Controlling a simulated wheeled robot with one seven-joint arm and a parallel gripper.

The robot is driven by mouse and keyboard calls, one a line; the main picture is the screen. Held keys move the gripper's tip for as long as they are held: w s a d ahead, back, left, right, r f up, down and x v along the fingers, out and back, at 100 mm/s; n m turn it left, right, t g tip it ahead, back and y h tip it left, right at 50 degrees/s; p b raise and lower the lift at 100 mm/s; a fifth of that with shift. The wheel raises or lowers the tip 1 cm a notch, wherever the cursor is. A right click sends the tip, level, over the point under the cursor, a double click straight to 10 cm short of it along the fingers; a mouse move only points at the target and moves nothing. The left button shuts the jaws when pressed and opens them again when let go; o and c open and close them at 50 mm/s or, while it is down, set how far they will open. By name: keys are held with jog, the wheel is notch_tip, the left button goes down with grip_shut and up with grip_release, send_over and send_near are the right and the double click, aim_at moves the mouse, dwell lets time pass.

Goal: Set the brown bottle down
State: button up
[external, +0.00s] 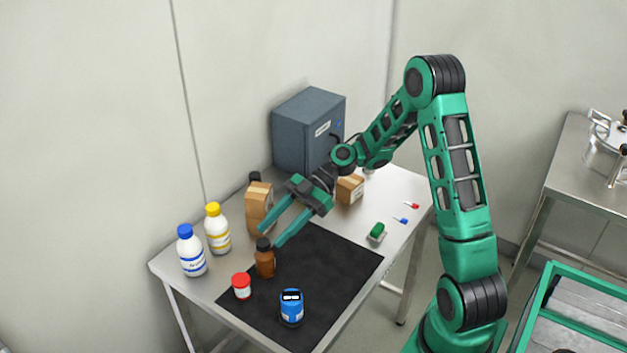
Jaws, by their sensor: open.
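The brown bottle (265,262) with a dark cap stands upright at the left edge of the black mat (335,262). My gripper (268,237) is open, its two green fingers pointing down and left near the bottle's cap. One finger ends behind and above the bottle, the other just right of its neck. I cannot tell whether either finger touches it. The bottle's base appears to rest on the surface.
A red-capped jar (241,286) and a blue container (291,307) stand near the bottle. White bottles with blue (192,253) and yellow (217,231) caps stand left. A tan container (259,207), cardboard box (349,190) and grey cabinet (308,132) are behind. The mat's right part is clear.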

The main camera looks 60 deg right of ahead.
jog(key=v, duration=0.7)
jog(key=s+d+m+g+h, duration=0.1)
jog(key=s+d+m+h, duration=0.2)
jog(key=s+m, duration=0.4)
jog(key=s+d+m+g+h, duration=0.1)
jog(key=s+d+m+h, duration=0.2)
jog(key=s, duration=1.1)
jog(key=s+d+r+m+g+h, duration=0.1)
jog(key=s+d+m+h, duration=0.2)
jog(key=s+m+h, duration=0.3)
jog(key=s+m, duration=0.4)
jog(key=m, duration=0.1)
jog(key=shift+s+d+m+h, duration=0.2)
jog(key=shift+m+h, duration=0.2)
jog(key=shift+r, duration=0.1)
